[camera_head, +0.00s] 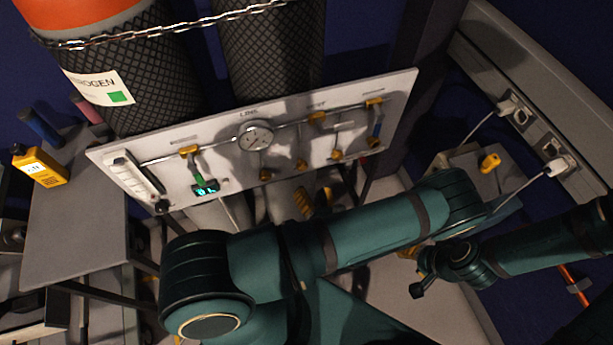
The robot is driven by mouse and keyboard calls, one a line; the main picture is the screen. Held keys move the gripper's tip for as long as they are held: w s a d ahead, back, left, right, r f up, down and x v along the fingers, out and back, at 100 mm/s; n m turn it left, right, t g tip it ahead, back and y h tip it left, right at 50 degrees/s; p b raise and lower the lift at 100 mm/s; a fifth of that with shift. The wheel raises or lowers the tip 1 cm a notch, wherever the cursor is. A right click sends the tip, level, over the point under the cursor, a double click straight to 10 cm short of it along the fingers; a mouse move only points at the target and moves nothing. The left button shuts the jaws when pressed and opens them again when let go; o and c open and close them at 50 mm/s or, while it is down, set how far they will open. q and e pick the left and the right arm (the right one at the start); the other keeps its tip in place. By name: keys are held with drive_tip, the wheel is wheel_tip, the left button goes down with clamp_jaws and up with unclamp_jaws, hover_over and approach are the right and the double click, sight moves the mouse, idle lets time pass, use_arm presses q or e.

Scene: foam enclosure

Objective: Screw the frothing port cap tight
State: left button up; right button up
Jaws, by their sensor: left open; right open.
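An upright light-grey panel (228,130) carries a round gauge (255,135), a pipe, valves and a row of small brass fittings (301,165) along its lower half. I cannot tell which fitting is the frothing port or its cap, as the labels are too small to read. My large green arm crosses in front of the panel's lower side and hides what is below. My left gripper cannot be made out. My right gripper (434,274) appears only partly, as dark parts at the end of the arm from the right. It is open, below and right of the panel, apart from it.
Two netted dark cylinders (268,55) stand behind the panel with a chain (170,30) across them. A grey table (75,215) stands left, with a yellow meter (40,166) at its edge. A grey rail with sockets (510,85) and cables is at the right.

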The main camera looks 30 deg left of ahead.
use_arm(q)
drive_tip(key=shift+v, duration=1.5)
drive_tip(key=s+a+f+n+g, duration=0.2)
drive_tip(key=s+a+n+g, duration=0.2)
drive_tip(key=s+n+g, duration=0.5)
drive_tip(key=s+d+f+n+g+h, duration=0.1)
drive_tip(key=s+d+n+g+h, duration=0.6)
drive_tip(key=s+g, duration=0.25)
drive_tip(key=w+d+r+n+t+h, duration=0.1)
drive_tip(key=w+d+n+t+h, duration=0.1)
drive_tip(key=w+d+n+h, duration=0.5)
drive_tip(key=w+a+r+n+t+h, duration=0.1)
drive_tip(key=w+r+n+t+h, duration=0.2)
drive_tip(key=w+n+t, duration=0.3)
drive_tip(key=w+n, duration=0.3)
drive_tip(key=n, duration=0.2)
drive_tip(key=shift+w+a+r+h, duration=0.25)
drive_tip(key=shift+a+r+h, duration=0.05)
drive_tip(key=shift+a+r, duration=0.1)
